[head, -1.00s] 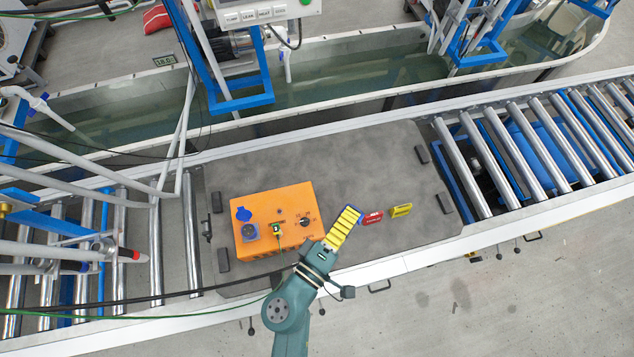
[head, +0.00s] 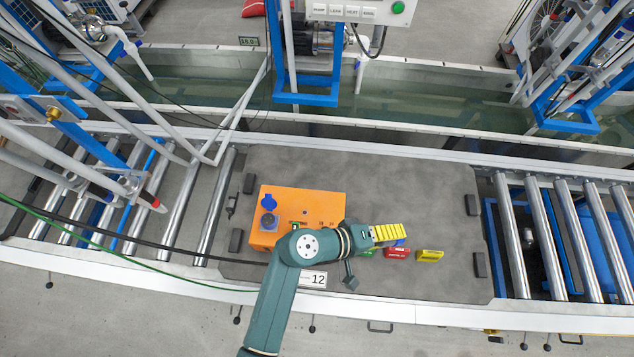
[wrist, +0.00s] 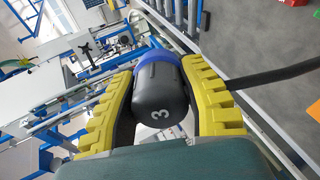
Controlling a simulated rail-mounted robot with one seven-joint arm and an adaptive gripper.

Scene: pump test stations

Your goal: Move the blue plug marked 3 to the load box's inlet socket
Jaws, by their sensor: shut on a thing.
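My gripper (head: 402,235) has yellow ribbed fingers and points right, just right of the load box in the head view. In the wrist view my gripper (wrist: 170,100) is shut on the dark plug (wrist: 160,95), which bears a white 3 and a blue collar. The orange load box (head: 285,203) stands on the grey mat. Its round blue-rimmed socket (head: 269,219) is on the top left, beside a raised blue lid (head: 268,201). My arm hides the box's lower right part.
A red block (head: 397,253) and a yellow block (head: 429,256) lie on the grey mat (head: 400,180), with a green one (head: 368,252) partly hidden. A dark cable (wrist: 270,76) runs right past the fingers. Rollers (head: 540,235) flank the mat. The mat's upper part is clear.

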